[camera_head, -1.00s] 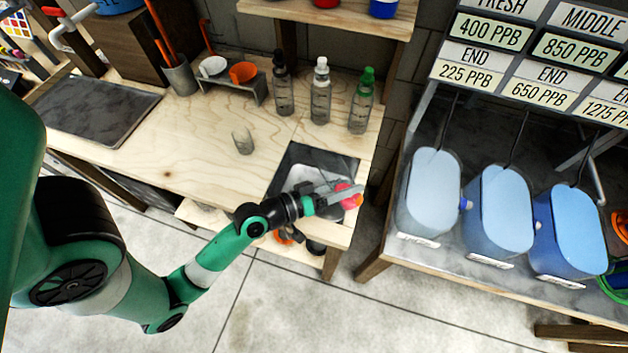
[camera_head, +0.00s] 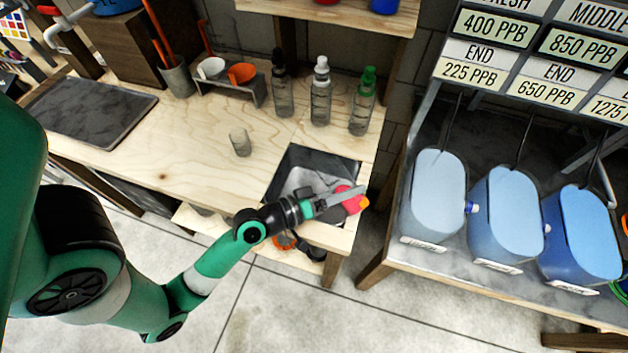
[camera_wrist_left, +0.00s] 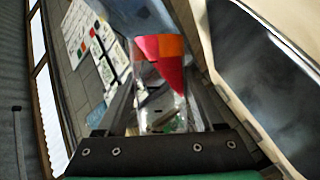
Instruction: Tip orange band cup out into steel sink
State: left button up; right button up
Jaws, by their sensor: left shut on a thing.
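My left gripper (camera_head: 338,199) is shut on the orange band cup (camera_head: 354,204), which shows as a small pink-red and orange patch at the fingertips. In the left wrist view the cup (camera_wrist_left: 160,85) is clear, with a red and orange patch, between the fingers. The gripper and cup are over the right front part of the steel sink (camera_head: 316,161), a dark square basin set in the wooden bench. The arm hides part of the basin. I cannot tell the cup's exact tilt or whether liquid is leaving it. My right gripper is not in view.
Another clear cup (camera_head: 240,142) stands on the bench left of the sink. Several bottles (camera_head: 320,92) stand behind the sink. A small rack (camera_head: 232,82) and a dark mat (camera_head: 95,113) are further left. Blue tanks (camera_head: 500,222) stand on a table to the right.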

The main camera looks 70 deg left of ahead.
aim_at(328, 186)
pick_arm(q)
jog(key=shift+f+n+t+b, duration=0.3)
jog(key=shift+f+n+b, duration=0.4)
jog(key=shift+b, duration=0.6)
jog(key=shift+d+r+n+t, duration=0.1)
jog(key=shift+r+n+t, duration=0.2)
jog(key=shift+r+n, duration=0.35)
jog(key=shift+f, duration=0.1)
jog(key=shift+s+a+n+b, duration=0.1)
jog(key=shift+a+n+b, duration=0.15)
jog(key=shift+b, duration=0.2)
jog(key=shift+s+a+f+n+t+b, duration=0.1)
jog(key=shift+s+a+n+t+b, duration=0.2)
jog(key=shift+n+b, duration=0.35)
jog(key=shift+a+f+n+b, duration=0.15)
jog(key=shift+n+b, duration=0.55)
jog(key=shift+n, duration=0.15)
dwell(0.8)
jog(key=shift+s+a+r+n+t+y, duration=0.1)
jog(key=shift+a+r+n+t+y, duration=0.25)
jog(key=shift+n, duration=0.35)
jog(key=shift+s+a+r+n+t+y, duration=0.1)
jog(key=shift+r+n+t, duration=0.1)
jog(key=shift+r+n, duration=0.4)
jog(key=shift+s+a+r+n+t+y, duration=0.1)
jog(key=shift+a+r+n+t+y, duration=0.15)
jog(key=shift+n, duration=0.55)
dwell(1.1)
